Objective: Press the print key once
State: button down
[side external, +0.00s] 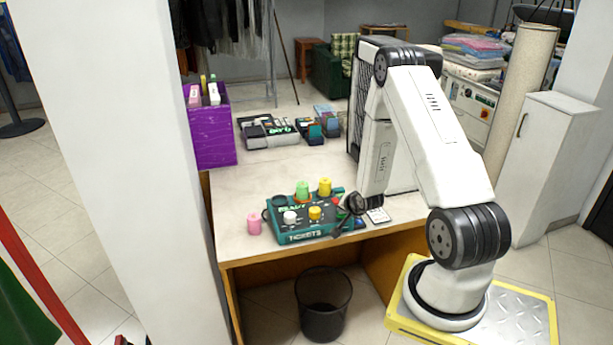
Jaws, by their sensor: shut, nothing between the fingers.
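A teal ticket box (300,237) marked "TICKETS" sits near the front edge of the counter. Its dark top carries a white round key (290,217), an orange-yellow round key (315,213) and a small red part near its right end. A green piece (302,188) and a yellow piece (325,187) stand at its back edge. I cannot read which key is the print key. My gripper (338,231) is shut and empty, pointing down at the right end of the box. It hides part of that end, and I cannot tell whether it touches.
A small light device (378,215) lies right of my gripper. The counter (245,185) between is clear. A black wastebasket (322,305) stands below.

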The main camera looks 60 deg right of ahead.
aim_at(342, 216)
jog(key=shift+f, duration=0.15)
dwell(0.6)
jog(key=shift+r, duration=0.8)
jog(key=shift+r, duration=0.15)
jog(key=shift+r, duration=2.35)
